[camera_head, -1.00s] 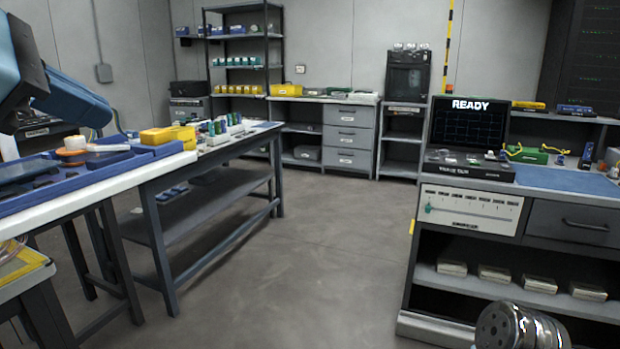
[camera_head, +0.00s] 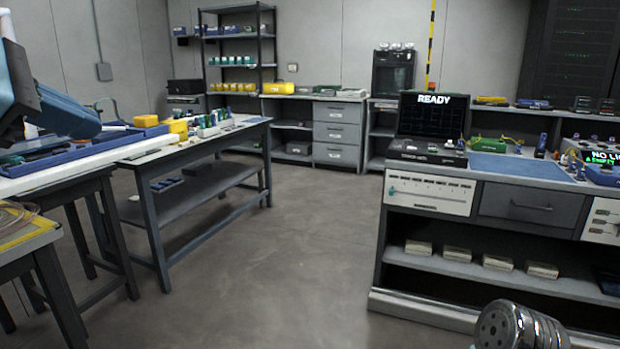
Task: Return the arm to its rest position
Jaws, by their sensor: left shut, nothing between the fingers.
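My left arm comes in at the upper left edge, over the near end of the left workbench. My left gripper (camera_head: 12,130) is at its lower end, shut and empty, partly cut off by the picture edge, and its fingers are hard to make out. My right gripper is not in view. A ribbed silver cylinder (camera_head: 515,326) at the bottom right looks like part of my own body.
The left workbench (camera_head: 110,157) carries blue trays and yellow bins (camera_head: 176,128). On the right bench stands a device with a READY screen (camera_head: 433,115) beside a blue mat (camera_head: 515,167). The floor (camera_head: 290,265) between the benches is clear.

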